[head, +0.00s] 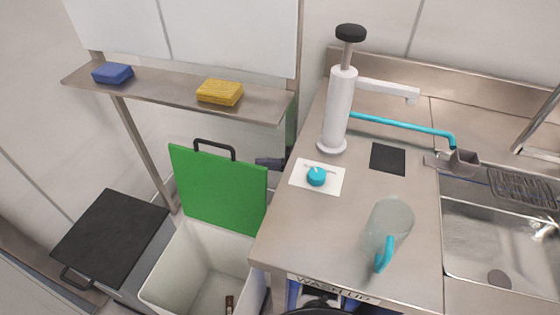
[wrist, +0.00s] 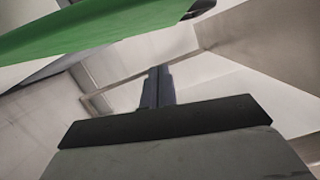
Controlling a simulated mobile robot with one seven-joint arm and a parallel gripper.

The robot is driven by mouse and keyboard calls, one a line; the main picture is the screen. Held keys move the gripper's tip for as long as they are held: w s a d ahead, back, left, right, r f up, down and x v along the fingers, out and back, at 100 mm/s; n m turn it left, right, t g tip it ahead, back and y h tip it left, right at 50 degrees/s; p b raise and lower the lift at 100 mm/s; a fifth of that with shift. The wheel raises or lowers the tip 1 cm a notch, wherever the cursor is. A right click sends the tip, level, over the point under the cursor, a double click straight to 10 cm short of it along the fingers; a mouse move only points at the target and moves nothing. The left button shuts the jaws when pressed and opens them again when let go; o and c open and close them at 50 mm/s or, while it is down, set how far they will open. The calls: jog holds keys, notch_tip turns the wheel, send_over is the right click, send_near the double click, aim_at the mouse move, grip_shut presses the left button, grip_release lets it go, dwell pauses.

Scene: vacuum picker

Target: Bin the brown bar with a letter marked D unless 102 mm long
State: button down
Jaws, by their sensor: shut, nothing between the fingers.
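A small brown piece (head: 229,303) with a pale part lies inside the open white bin (head: 178,293) at the bottom of the head view. It is cut off by the picture's edge, and I cannot make out a letter or its length. The bin's green lid (head: 218,190) stands raised. My gripper (wrist: 158,72) shows in the wrist view with its dark fingers together and nothing between them. The green lid (wrist: 95,30) is above and to the left of the fingers there. I cannot clearly make out my gripper in the head view.
A black-lidded bin (head: 110,235) stands left of the open one. The steel counter (head: 285,235) holds a white pump (head: 340,110), a blue knob (head: 316,176), a black square (head: 388,159) and a clear jug (head: 390,220). Blue (head: 113,73) and yellow (head: 220,92) sponges lie on a shelf.

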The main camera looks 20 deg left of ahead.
aim_at(250, 171)
jog(key=shift+s+a+r+p, duration=0.15)
jog(key=shift+s+a+p, duration=0.25)
jog(key=shift+s, duration=0.4)
jog(key=shift+s+a+r+p, duration=0.1)
jog(key=shift+s+a+p, duration=0.35)
jog(key=shift+s, duration=0.3)
jog(key=shift+s+a+r+p, duration=0.15)
jog(key=shift+s+a+p, duration=0.25)
jog(key=shift+s, duration=0.4)
